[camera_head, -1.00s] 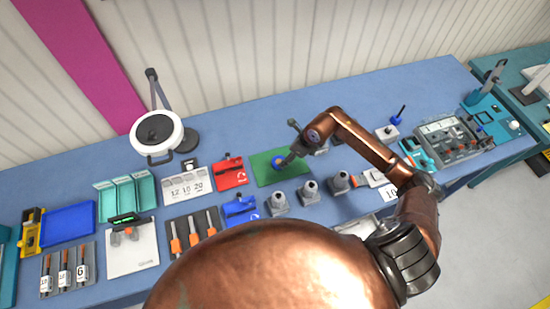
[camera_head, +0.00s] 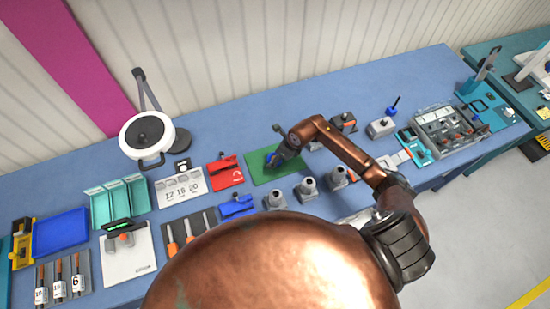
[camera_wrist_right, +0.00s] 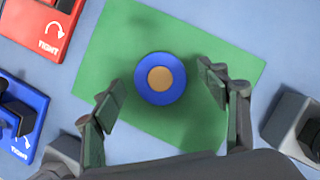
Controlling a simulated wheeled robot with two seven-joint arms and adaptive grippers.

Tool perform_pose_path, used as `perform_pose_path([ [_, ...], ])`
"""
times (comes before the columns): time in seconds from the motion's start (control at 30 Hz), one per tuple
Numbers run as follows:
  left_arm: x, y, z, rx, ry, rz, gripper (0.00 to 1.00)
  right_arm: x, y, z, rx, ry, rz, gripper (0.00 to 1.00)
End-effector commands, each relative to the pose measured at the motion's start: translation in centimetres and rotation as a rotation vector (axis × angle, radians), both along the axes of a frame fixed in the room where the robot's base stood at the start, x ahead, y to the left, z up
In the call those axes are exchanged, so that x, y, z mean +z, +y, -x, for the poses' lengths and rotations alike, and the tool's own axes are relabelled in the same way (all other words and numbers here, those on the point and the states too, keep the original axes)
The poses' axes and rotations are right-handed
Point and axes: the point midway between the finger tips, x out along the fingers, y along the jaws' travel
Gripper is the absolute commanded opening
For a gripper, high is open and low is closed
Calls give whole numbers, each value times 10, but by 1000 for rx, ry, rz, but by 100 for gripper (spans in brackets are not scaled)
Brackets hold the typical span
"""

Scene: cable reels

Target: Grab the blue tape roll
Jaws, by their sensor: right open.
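The blue tape roll (camera_wrist_right: 176,93) lies flat on the green mat (camera_wrist_right: 118,40), with an orange-tan centre. In the right wrist view it sits between the two spread fingers of my right gripper (camera_wrist_right: 160,98), apart from both. In the head view my right gripper (camera_head: 278,158) hangs over the green mat (camera_head: 262,177) and covers most of the roll, leaving a bit of blue (camera_head: 270,158) visible. My right gripper is open and empty. My left gripper is not in view.
A red block (camera_head: 224,174) and a blue block (camera_head: 236,207) stand left of the mat. Several grey fixtures (camera_head: 307,189) stand in front of it. A white ring lamp (camera_head: 128,137) stands at the back left. Bare blue table lies behind the mat.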

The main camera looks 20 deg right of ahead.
Motion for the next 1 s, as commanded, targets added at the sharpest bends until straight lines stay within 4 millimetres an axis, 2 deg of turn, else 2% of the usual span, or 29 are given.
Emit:
perform_pose_path([
  [0.1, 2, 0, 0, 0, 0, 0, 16, -8, 2, -2, 1, 1, 1, 68],
  [0.33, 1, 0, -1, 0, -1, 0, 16, -9, 2, -2, 1, 1, 3, 67],
  [1.0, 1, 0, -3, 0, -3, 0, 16, -8, 1, -2, 1, 0, 2, 23],
])
